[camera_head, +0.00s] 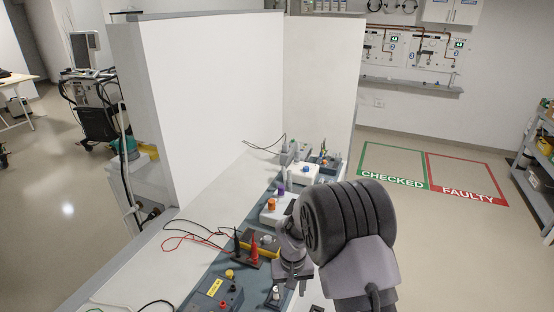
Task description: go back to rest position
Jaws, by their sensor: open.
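My arm reaches in from the lower right over a white bench (216,180). Its large dark ribbed joint hides part of the bench's right side. My gripper (291,274) is at the arm's lower left end, low over the blue-grey strip (218,264) on the bench. It is open, and I see nothing held in it. Its fingertips are small and partly merged with the parts around them.
A white device (276,208) stands behind. White partitions (215,90) bound the bench. Floor zones CHECKED (393,180) and FAULTY (466,194) are clear.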

